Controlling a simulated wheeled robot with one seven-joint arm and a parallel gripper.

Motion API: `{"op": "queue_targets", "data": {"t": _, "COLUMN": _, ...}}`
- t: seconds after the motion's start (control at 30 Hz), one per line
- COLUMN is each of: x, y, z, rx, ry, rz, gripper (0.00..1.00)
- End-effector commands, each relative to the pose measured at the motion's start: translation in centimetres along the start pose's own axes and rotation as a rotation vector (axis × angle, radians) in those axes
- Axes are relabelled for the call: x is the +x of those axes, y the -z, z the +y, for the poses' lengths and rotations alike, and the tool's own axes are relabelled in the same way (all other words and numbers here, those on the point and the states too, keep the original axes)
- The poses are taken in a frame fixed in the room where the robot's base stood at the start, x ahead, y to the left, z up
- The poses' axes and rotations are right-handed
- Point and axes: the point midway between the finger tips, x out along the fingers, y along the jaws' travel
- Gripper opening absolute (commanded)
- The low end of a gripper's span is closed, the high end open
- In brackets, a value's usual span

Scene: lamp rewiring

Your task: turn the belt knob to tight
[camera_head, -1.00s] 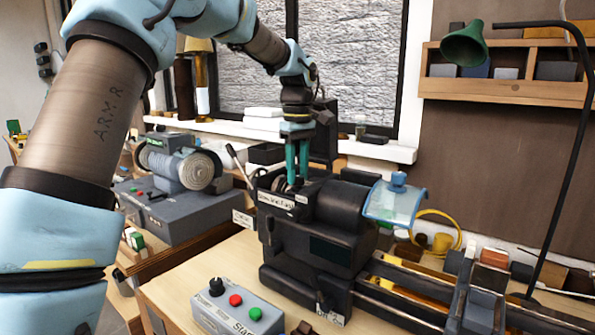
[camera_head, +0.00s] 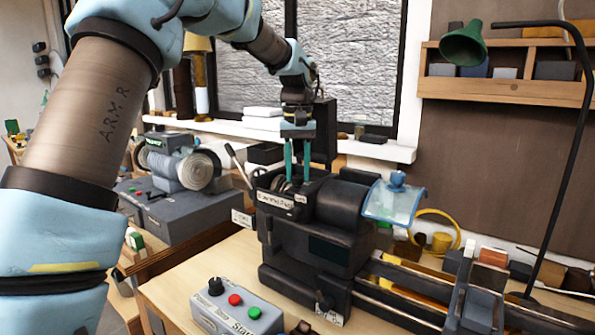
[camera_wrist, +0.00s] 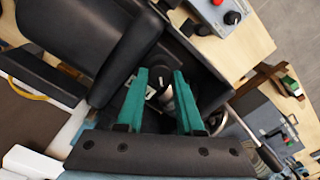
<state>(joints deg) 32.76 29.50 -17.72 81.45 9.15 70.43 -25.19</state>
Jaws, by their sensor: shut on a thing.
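My gripper (camera_head: 297,180) points straight down into the open top of the dark lathe headstock (camera_head: 318,240). In the wrist view its two green fingers (camera_wrist: 165,76) stand on either side of the small dark belt knob (camera_wrist: 161,83) and are shut on it. The fingers and the headstock wall hide most of the knob in the head view. A small white label (camera_wrist: 150,93) lies beside the knob, partly covered by a finger. I cannot read the knob's setting.
A grey control box (camera_head: 238,307) with a black knob, red button and green button stands in front of the lathe. A clear blue guard (camera_head: 392,205) is at the right of the headstock. A grey grinding machine (camera_head: 178,170) stands at the left. A green lamp (camera_head: 464,46) hangs upper right.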

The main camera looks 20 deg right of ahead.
Motion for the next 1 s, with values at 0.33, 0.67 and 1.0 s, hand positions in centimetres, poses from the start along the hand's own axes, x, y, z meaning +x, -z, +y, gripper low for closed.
{"op": "queue_targets", "data": {"t": 0.33, "x": -0.04, "y": 0.01, "z": 0.07, "rx": 0.049, "ry": -0.001, "rz": 0.001, "gripper": 0.0}}
{"op": "queue_targets", "data": {"t": 0.67, "x": -0.03, "y": 0.01, "z": 0.06, "rx": 0.049, "ry": -0.001, "rz": 0.001, "gripper": 0.38}}
{"op": "queue_targets", "data": {"t": 1.0, "x": 0.0, "y": -0.02, "z": 0.07, "rx": 0.049, "ry": -0.001, "rz": 0.0, "gripper": 0.49}}
